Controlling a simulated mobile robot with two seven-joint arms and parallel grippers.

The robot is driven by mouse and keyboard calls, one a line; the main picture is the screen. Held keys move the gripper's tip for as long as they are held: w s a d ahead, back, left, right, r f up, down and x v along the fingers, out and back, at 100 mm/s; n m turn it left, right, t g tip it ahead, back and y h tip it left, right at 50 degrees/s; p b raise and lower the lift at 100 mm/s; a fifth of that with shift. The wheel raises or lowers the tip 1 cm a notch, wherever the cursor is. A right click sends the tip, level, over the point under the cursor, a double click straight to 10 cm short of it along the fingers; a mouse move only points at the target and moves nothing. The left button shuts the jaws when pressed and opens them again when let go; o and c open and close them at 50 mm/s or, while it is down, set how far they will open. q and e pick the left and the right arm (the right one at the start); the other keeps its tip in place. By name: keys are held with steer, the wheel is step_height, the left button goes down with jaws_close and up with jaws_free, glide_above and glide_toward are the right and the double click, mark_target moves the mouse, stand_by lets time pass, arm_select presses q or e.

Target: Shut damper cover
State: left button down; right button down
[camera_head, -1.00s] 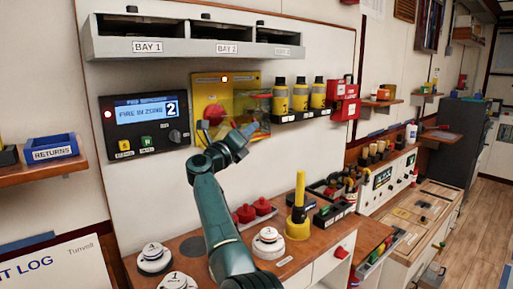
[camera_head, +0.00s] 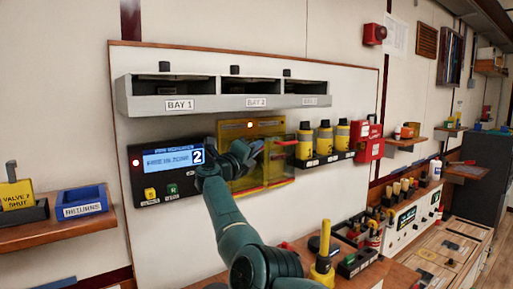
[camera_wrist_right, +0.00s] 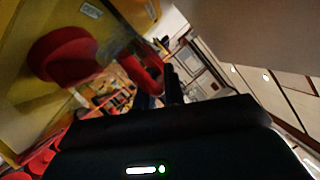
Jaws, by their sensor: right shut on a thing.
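The yellow damper box (camera_head: 266,129) is on the wall panel, with a small lit lamp at its top. Its see-through yellow cover (camera_head: 275,174) shows in front of its lower part; its exact angle is hard to tell. My right gripper (camera_head: 256,149) is at the cover and shut on it, though the wrist hides part of the contact. In the right wrist view, the dark fingers (camera_wrist_right: 170,84) are beside a red part, perhaps the cover's handle (camera_wrist_right: 143,72). A red knob (camera_wrist_right: 62,54) sits on the yellow face to the left. My left gripper is out of view.
The alarm panel (camera_head: 165,162) reads zone 2, left of the box. Several yellow bottles (camera_head: 325,138) stand on a rack just to the right. The grey bay shelf (camera_head: 220,103) overhangs above. A blue RETURNS tray (camera_head: 82,201) is at far left.

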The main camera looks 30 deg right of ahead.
steer(key=shift+w+d+r, duration=0.1)
steer(key=shift+d+r, duration=0.15)
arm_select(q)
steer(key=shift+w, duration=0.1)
arm_select(e)
steer(key=shift+r+n, duration=0.15)
steer(key=shift+n, duration=0.15)
steer(key=shift+r, duration=0.15)
steer(key=c, duration=1.5)
jaws_free()
steer(key=shift+w, duration=0.2)
steer(key=shift+c, duration=0.2)
steer(key=shift+o, duration=0.3)
steer(key=shift+d+f, duration=0.1)
steer(key=shift+f, duration=0.15)
steer(key=shift+f, duration=0.2)
